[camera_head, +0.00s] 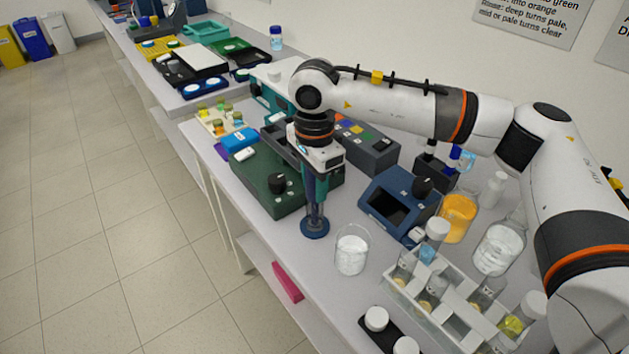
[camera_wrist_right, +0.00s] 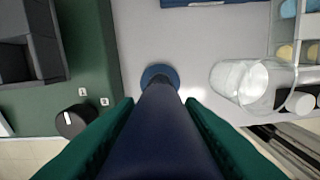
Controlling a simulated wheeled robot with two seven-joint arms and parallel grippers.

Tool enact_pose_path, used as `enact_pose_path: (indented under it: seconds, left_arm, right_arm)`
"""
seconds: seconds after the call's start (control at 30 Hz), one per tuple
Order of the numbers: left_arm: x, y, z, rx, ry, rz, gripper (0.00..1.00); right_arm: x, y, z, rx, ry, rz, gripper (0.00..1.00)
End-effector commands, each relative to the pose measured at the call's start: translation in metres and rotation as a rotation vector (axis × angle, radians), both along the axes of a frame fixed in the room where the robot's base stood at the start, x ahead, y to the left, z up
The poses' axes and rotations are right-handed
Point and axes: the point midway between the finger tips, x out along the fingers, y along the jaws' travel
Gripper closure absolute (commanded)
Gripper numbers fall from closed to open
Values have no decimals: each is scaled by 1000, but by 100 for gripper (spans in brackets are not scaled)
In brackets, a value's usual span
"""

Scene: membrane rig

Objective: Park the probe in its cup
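My right gripper (camera_head: 316,200) points down over the bench, its teal fingers on both sides of the dark blue probe (camera_wrist_right: 160,130). The fingers appear to press on the probe, which is upright. Below it, a round blue base (camera_head: 314,232), seemingly the cup's foot, stands on the bench between the green box and a glass beaker. It also shows in the wrist view (camera_wrist_right: 158,72), right at the probe's far end. The probe's lower end lines up with the base; I cannot tell whether it is seated. My left gripper is not in view.
A green box with a black knob (camera_head: 278,183) stands left of the base. A beaker of white material (camera_head: 351,252) is close on the right. A blue device with a screen (camera_head: 392,205) and a clear tube rack (camera_head: 445,292) stand farther right. The bench's front edge is near.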

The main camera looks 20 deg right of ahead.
Motion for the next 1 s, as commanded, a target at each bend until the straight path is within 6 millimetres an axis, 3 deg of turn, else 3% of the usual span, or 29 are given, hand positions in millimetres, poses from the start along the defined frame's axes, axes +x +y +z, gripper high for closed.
enact_pose_path:
  seconds: [0.03,0.1,0.13,0.47,0.57,1.0]
  left_arm:
    - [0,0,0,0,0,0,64]
    - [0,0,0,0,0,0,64]
    - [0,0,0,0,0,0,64]
    - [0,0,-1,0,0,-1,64]
    - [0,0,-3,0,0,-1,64]
    - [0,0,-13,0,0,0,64]
  right_arm:
    - [0,0,0,0,0,0,56]
    - [0,0,0,0,0,0,45]
    - [0,0,0,0,0,0,44]
    - [0,0,4,1,-2,0,44]
    - [1,0,16,1,-4,-1,44]
    - [1,0,102,1,-3,-1,44]
